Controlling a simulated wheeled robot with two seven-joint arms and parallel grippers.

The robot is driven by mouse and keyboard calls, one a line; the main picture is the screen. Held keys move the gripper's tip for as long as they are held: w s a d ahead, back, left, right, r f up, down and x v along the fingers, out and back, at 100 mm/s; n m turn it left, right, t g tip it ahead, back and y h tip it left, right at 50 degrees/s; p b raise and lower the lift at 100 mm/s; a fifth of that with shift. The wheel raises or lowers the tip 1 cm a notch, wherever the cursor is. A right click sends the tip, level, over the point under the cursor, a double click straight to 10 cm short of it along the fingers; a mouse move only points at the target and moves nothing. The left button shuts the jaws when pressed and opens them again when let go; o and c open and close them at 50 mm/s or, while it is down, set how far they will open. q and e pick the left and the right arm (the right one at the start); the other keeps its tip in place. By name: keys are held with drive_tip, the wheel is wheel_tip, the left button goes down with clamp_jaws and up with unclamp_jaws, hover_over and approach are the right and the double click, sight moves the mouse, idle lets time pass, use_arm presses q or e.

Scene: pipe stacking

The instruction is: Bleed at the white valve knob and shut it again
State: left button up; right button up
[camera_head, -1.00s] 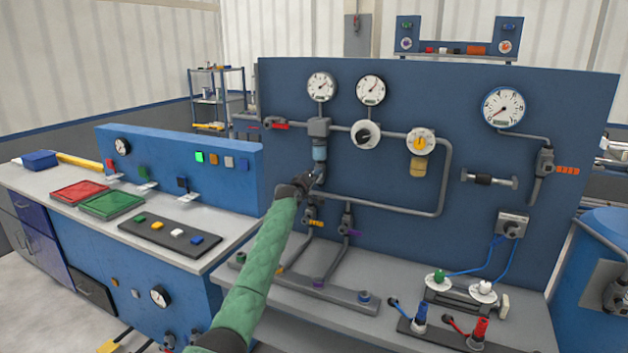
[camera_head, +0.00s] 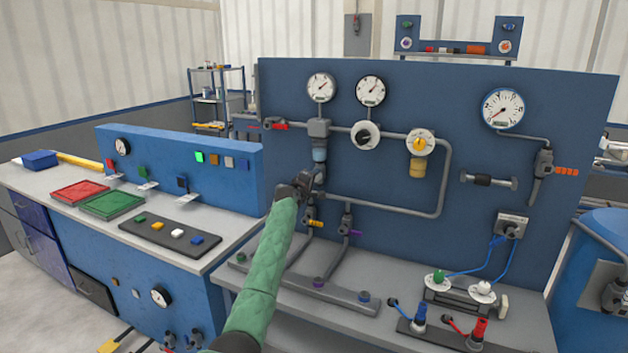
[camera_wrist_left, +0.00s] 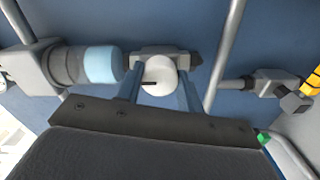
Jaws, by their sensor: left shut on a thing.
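The white valve knob (camera_wrist_left: 161,70) is round with a short dark mark on its face; the mark lies about level in the left wrist view. My left gripper (camera_wrist_left: 160,88) has one finger on each side of the knob and is shut on it. In the head view my left gripper (camera_head: 308,184) is at the pipe just below the light-blue bowl (camera_head: 320,154), and it hides the knob there. The bowl also shows left of the knob in the left wrist view. My right gripper is not in view.
Gauges (camera_head: 321,87), a black-and-white dial (camera_head: 366,135) and a yellow-centred regulator (camera_head: 420,142) are on the blue panel (camera_head: 400,85). Below are a yellow-handled valve (camera_head: 314,223) and a purple-handled valve (camera_head: 352,233). A grey pipe runs right from beside the gripper.

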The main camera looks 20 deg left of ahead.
use_arm(q)
drive_tip(key=o, duration=1)
drive_tip(key=shift+a, duration=0.1)
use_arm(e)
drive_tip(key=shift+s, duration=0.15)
use_arm(q)
drive_tip(key=s+a+b, duration=0.1)
drive_tip(key=s+b, duration=0.1)
drive_tip(key=s, duration=0.5)
drive_tip(key=shift+s+a, duration=0.25)
drive_tip(key=shift+s, duration=0.05)
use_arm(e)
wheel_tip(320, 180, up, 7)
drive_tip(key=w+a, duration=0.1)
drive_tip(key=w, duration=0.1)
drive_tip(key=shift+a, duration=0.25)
use_arm(q)
drive_tip(key=shift+f, duration=0.1)
